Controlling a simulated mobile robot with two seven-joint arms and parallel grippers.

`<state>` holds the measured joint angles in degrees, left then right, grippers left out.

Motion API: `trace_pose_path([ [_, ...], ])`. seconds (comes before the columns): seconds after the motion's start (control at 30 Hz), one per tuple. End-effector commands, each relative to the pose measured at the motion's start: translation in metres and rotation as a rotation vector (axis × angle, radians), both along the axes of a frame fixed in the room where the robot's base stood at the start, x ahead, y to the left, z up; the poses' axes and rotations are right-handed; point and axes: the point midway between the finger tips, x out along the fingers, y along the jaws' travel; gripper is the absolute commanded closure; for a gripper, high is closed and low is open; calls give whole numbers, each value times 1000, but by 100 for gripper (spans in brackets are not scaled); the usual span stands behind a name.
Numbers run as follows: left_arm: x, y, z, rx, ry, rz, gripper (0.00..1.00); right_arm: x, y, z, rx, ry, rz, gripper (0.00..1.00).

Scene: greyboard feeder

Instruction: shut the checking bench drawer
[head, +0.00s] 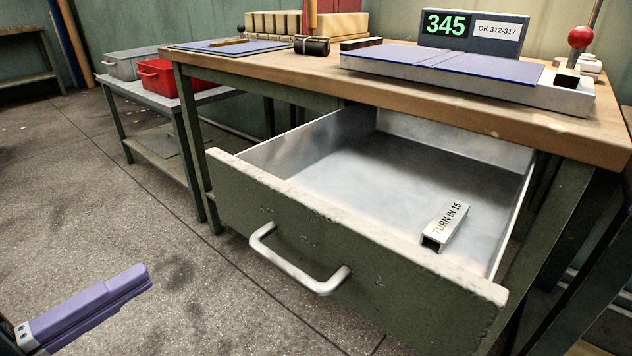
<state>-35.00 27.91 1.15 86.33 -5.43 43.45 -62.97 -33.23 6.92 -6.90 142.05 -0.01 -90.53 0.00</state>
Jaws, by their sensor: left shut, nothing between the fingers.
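The checking bench drawer (350,262) is pulled well out from under the wooden bench top (480,116). It has a green front with chipped paint, a pale bar handle (295,272) and bare metal walls. A small square metal tube marked "TURN IN 15" (446,226) lies inside, toward the right front. My left gripper (146,278), with purple fingers, is shut and empty. It is at the lower left, over the floor, apart from the handle and drawer front. My right gripper is not in view.
On the bench stand a scale reading 345 (446,24), a blue plate (440,62), a dark roller (312,46) and a red-knobbed lever (580,37). A low side table at left holds a red bin (160,78) and a grey bin (128,66). The floor before the drawer is clear.

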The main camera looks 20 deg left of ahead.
Motion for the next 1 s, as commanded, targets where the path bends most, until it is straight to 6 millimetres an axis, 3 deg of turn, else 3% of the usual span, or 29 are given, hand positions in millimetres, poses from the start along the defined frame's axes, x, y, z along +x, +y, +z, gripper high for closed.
trace_pose_path([
  [0.5, 97, -35, -1, -2, -2, -1, 100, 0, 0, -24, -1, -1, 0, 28],
  [0.7, 114, -41, 0, -3, 0, 1, 100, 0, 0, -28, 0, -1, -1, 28],
  [1.0, 116, -42, 0, -3, 2, 1, 100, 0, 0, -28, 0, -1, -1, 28],
])
